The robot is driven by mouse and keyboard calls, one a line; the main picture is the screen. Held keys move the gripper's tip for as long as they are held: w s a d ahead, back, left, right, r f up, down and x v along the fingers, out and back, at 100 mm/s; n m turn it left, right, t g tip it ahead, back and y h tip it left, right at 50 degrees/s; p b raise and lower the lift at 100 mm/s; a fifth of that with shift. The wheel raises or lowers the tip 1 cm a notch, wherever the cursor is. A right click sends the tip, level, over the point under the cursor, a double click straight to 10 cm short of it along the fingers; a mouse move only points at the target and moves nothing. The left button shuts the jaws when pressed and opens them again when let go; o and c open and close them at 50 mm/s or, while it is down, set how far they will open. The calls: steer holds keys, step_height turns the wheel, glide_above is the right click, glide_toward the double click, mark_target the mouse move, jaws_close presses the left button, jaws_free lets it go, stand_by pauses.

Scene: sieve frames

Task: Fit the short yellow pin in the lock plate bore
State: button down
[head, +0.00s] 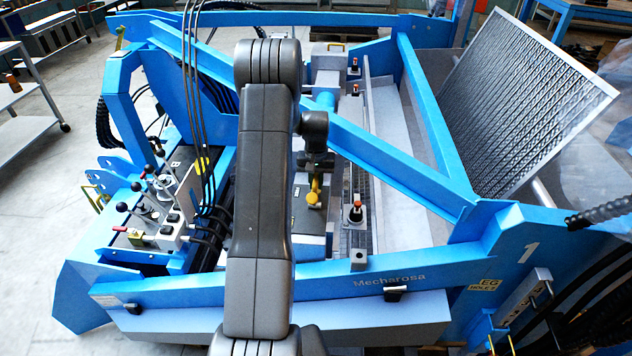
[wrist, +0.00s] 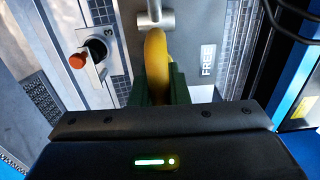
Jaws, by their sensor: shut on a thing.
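My gripper (head: 316,172) is shut on the short yellow pin (head: 313,194), above the grey box in the middle of the blue machine. In the wrist view the green fingers (wrist: 160,90) close around the pin's curved yellow handle (wrist: 157,58). A grey metal cross-piece (wrist: 154,19) is at the far end of the handle; I cannot tell whether it belongs to the pin or the machine. The pin's tip is hidden, and I cannot make out the lock plate bore.
An orange-tipped black knob (head: 355,213) stands right of the box; the wrist view shows an orange knob (wrist: 78,61) on a small plate at left. A label reading FREE (wrist: 208,60) is right of the pin. A blue diagonal beam (head: 390,165) passes close by.

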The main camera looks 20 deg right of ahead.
steer(key=shift+f, duration=0.1)
steer(key=shift+f+b, duration=0.75)
steer(key=shift+f, duration=0.15)
steer(key=c, duration=1.3)
jaws_free()
step_height(320, 180, up, 14)
steer(key=shift+f+b, duration=0.1)
steer(key=shift+b, duration=0.65)
